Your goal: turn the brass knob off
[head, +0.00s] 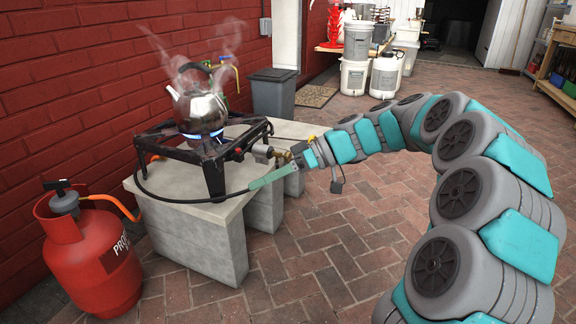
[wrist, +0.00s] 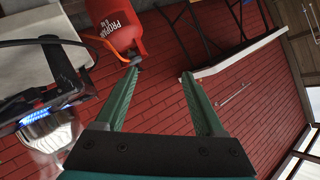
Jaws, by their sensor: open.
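The burner (head: 205,150) stands on concrete blocks with a blue flame lit under a steaming kettle (head: 200,108). A brass fitting (head: 283,157), which looks like the valve with the knob, sticks out at the burner's right side. The knob's turn position is too small to tell. My gripper (head: 262,180) is beside this fitting, with one green finger reaching left below it. In the wrist view my gripper (wrist: 159,77) is open, with nothing between the fingertips. The flame (wrist: 38,115) and burner frame (wrist: 62,70) show at left there; the brass knob is not clearly visible.
A red propane cylinder (head: 92,258) stands on the bricks at left, with an orange hose. A black hose (head: 165,196) loops in front of the burner. A grey bin (head: 272,92) stands behind. The brick floor at right is clear around my arm.

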